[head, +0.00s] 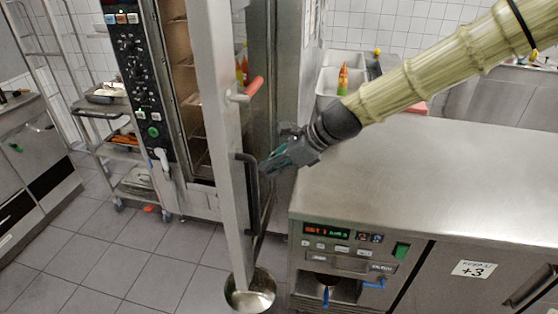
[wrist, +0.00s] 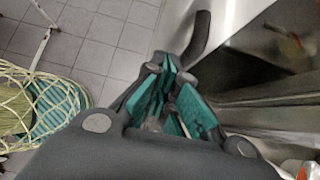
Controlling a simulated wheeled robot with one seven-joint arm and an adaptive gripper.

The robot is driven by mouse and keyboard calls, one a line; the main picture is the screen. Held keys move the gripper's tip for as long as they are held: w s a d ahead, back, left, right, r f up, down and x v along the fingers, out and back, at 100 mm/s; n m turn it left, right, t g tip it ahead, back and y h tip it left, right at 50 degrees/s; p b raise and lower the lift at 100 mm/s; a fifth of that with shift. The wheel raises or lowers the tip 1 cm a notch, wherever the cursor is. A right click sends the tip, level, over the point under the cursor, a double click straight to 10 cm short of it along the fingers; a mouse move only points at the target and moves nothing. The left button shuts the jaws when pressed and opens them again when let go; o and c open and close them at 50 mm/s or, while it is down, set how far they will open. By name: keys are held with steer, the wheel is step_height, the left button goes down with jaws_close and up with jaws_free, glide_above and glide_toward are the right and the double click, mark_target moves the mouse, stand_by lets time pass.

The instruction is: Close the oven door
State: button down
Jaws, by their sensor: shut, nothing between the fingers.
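The tall oven door (head: 219,130) stands open, seen nearly edge-on in the head view, with the oven interior (head: 186,80) showing to its left. The door has a dark bar handle (head: 249,190) and a red-tipped lever (head: 250,90) above it. My gripper (head: 268,168) is at the right of the bar handle, close to it; I cannot tell whether they touch. In the wrist view my gripper (wrist: 168,75) has its fingertips together and empty, with the dark handle (wrist: 200,38) just beyond the tips.
A steel counter (head: 430,170) with a control panel (head: 343,236) stands right of the door. A metal bowl (head: 250,292) is below the door's lower end. A wheeled rack (head: 108,150) stands left of the oven. Tiled floor (head: 130,265) is clear at the front left.

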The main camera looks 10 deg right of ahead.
mark_target(233, 182)
steer(key=a+f, duration=0.1)
steer(key=a, duration=0.1)
steer(key=w+a+f+p, duration=0.1)
steer(key=a, duration=0.1)
steer(key=w+a+f+p, duration=0.1)
steer(key=a, duration=0.1)
steer(key=shift+a, duration=0.35)
steer(key=shift+a, duration=0.1)
